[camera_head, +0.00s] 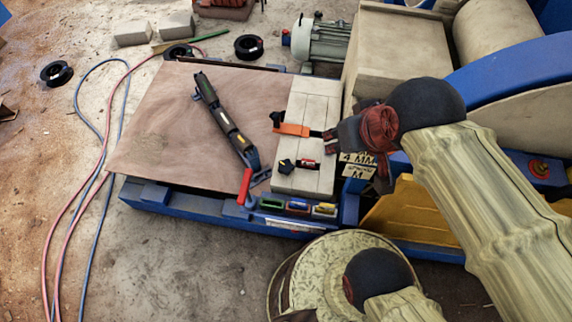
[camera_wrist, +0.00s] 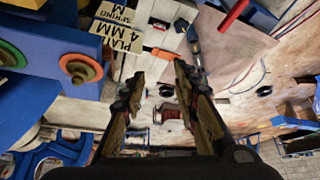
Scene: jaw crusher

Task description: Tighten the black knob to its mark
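A small black knob (camera_head: 286,166) sits on the near part of the pale block (camera_head: 310,104), beside a small red label. In the wrist view a dark knob (camera_wrist: 181,25) shows near the top, past the orange bar. A second black knob (camera_head: 277,118) is at the left end of the orange bar (camera_head: 292,129). I cannot make out a mark on either. My gripper (camera_head: 331,142) is just right of the pale block, near the bar's right end. In the wrist view my gripper (camera_wrist: 158,70) has its fingers apart, with nothing between them.
Small coloured trays (camera_head: 297,206) line the blue frame's front. Lettered tags (camera_head: 357,164) are below my gripper. Hoses (camera_head: 100,180) run along the left floor.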

